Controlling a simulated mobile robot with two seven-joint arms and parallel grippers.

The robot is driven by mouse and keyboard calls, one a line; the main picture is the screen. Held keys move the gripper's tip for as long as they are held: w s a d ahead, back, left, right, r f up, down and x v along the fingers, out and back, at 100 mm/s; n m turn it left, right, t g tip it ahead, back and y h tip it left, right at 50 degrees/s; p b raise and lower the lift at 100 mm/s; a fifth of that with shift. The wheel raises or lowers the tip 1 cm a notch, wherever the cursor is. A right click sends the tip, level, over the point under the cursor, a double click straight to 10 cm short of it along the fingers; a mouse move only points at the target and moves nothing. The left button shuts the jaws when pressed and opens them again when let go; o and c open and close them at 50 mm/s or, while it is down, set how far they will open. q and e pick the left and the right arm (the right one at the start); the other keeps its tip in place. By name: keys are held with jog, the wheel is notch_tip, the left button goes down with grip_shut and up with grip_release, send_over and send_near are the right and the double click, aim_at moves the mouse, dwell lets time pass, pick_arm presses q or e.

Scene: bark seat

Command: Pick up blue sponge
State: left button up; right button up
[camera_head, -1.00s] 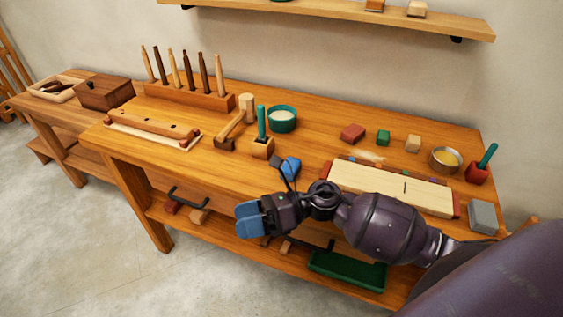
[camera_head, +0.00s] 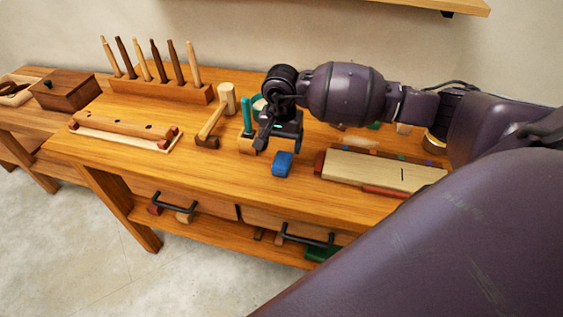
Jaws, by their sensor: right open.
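The blue sponge (camera_head: 282,164) lies on the wooden workbench, right of the teal-handled tool in its wooden block. My right gripper (camera_head: 279,144) reaches in from the right and points down, just above and behind the sponge in the picture. Its jaws are open, with nothing seen between them. The gripper's lower end shows close to the sponge's upper edge; I cannot tell whether they touch. My left gripper is not in view.
The teal-handled tool (camera_head: 246,118) and a wooden mallet (camera_head: 215,115) stand close left of the gripper. A pale board (camera_head: 385,172) with red ends lies to the right. The bench front below the sponge is clear. Black drawer handles (camera_head: 308,238) jut out below.

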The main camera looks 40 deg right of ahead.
aim_at(282, 159)
jog(key=shift+w+d+f+p, duration=0.1)
jog(key=shift+f+p, duration=0.05)
jog(key=shift+f, duration=1.7)
jog(key=shift+w+d+f+p, duration=0.1)
jog(key=shift+f+p, duration=0.05)
jog(key=shift+f, duration=1.65)
jog(key=shift+c, duration=0.3)
jog(key=c, duration=0.9)
